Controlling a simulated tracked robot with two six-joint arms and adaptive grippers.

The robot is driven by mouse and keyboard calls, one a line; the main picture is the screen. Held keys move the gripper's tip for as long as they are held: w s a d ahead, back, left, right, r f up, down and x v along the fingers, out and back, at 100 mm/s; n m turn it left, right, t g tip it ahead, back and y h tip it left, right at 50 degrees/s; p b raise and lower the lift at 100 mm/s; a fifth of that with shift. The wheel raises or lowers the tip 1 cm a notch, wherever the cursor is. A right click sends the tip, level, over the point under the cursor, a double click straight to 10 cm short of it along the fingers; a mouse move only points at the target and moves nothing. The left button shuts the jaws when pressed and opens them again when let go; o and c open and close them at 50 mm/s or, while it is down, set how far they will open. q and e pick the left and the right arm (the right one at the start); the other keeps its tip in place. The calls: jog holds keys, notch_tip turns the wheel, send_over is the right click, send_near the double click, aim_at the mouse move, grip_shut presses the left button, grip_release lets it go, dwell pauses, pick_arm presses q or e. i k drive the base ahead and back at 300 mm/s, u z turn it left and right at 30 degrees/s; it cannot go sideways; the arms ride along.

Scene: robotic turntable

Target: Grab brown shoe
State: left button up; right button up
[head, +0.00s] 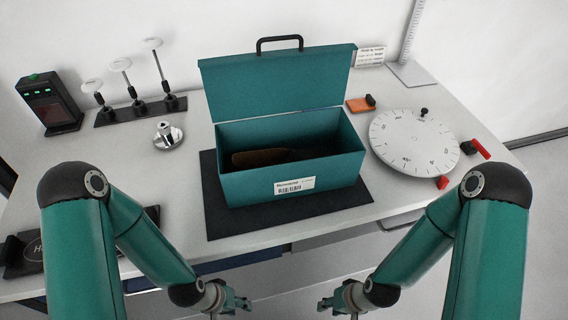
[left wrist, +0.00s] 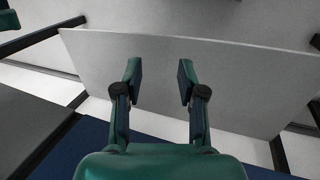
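The brown shoe (head: 258,157) lies inside an open teal box (head: 305,184). Only its brown upper part shows; the box's front wall and shadow hide the rest. The box's lid (head: 278,88) stands up at the back, with a black handle on top. My left gripper (head: 240,302) is in front of the table's edge, low in the head view and well away from the box. In the left wrist view its fingers (left wrist: 160,82) are apart with nothing between them. My right gripper (head: 330,304) is also low in front of the table; its fingers are too small to judge.
The box stands on a black mat (head: 220,222). A white turntable dial (head: 414,142) with red parts is right of it. A rack of knobbed rods (head: 140,110), a metal knob (head: 168,136) and a black device (head: 50,104) stand left. The table's front edge lies between grippers and box.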

aim_at(244, 161)
jog(key=u, duration=1.15)
jog(key=k, duration=1.95)
jog(key=z, duration=1.1)
jog(key=i, duration=1)
